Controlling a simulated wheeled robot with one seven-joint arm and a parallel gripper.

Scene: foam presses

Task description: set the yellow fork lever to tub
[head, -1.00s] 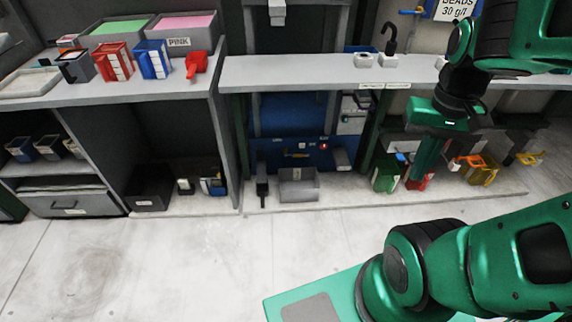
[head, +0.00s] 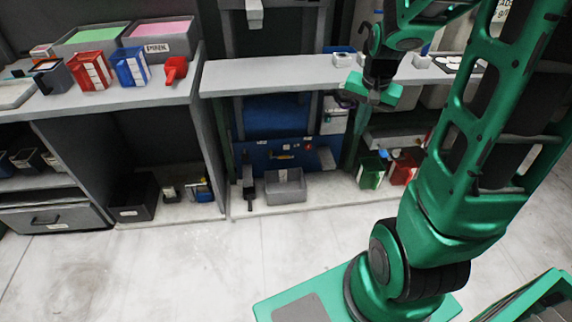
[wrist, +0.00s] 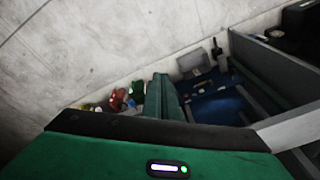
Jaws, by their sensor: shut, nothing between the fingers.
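A small yellow lever (head: 283,157), probably the yellow fork lever, sits on the blue panel (head: 262,155) of the press under the grey counter. It is too small to read its setting or any marks. My gripper (head: 366,114) is in front of the counter, up and to the right of the lever and well apart from it. Its fingers are together and hold nothing. In the wrist view my gripper's fingers (wrist: 168,94) show edge-on, with the blue panel (wrist: 222,106) to their right; the lever cannot be made out there.
A grey open bin (head: 285,188) stands on the low ledge below the panel, with a dark upright part (head: 248,190) to its left. Green (head: 371,171) and red (head: 403,169) containers stand to the right. The counter edge (head: 270,86) overhangs the panel. The floor in front is clear.

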